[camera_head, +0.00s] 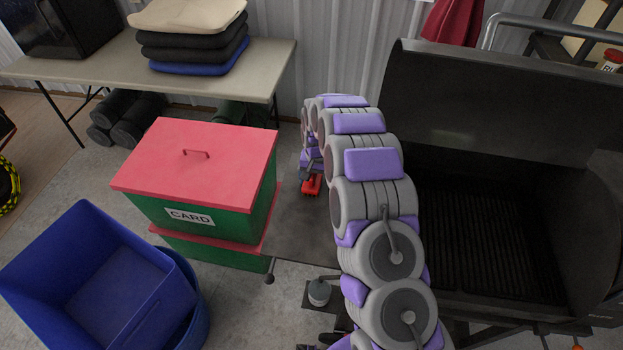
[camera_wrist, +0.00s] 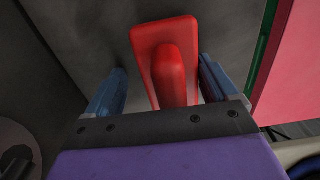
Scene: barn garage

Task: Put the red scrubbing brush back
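The red scrubbing brush (camera_head: 311,185) is at the end of my arm, over the grey side shelf (camera_head: 300,225) of the grill. In the wrist view the brush (camera_wrist: 172,70) lies between the two blue fingers of my gripper (camera_wrist: 162,88). A gap shows between the left finger and the brush; the right finger is close beside it. My gripper (camera_head: 311,170) is open around the brush and partly hidden by my arm in the head view. I cannot tell whether the brush rests on the shelf.
The open grill (camera_head: 480,230) with its raised lid (camera_head: 480,100) stands right of my arm. A green bin with a red lid (camera_head: 200,170) stands close left of the shelf. A blue bin (camera_head: 95,285) is at the lower left. A table (camera_head: 100,65) stands behind.

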